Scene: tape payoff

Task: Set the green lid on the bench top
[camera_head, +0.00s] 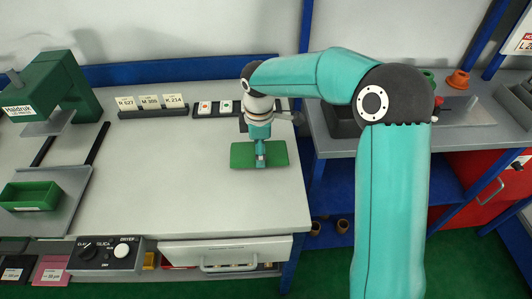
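The green lid (243,157) is a flat rectangular plate at the right part of the bench top (190,190), near its right edge. My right gripper (260,158) comes down over the middle of the lid, pointing downward, and its fingertips overlap the lid in the picture. The fingers look close together, but they and the arm hide the lid's middle, so I cannot tell whether they grip it. I cannot tell whether the lid rests on the bench or hangs just above it. My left gripper is not in view.
A green open bin (30,196) sits at the left, below a green machine (50,90). Label holders (152,112) stand along the back. A control box (105,254) and a drawer (228,252) are at the front. The bench middle is clear.

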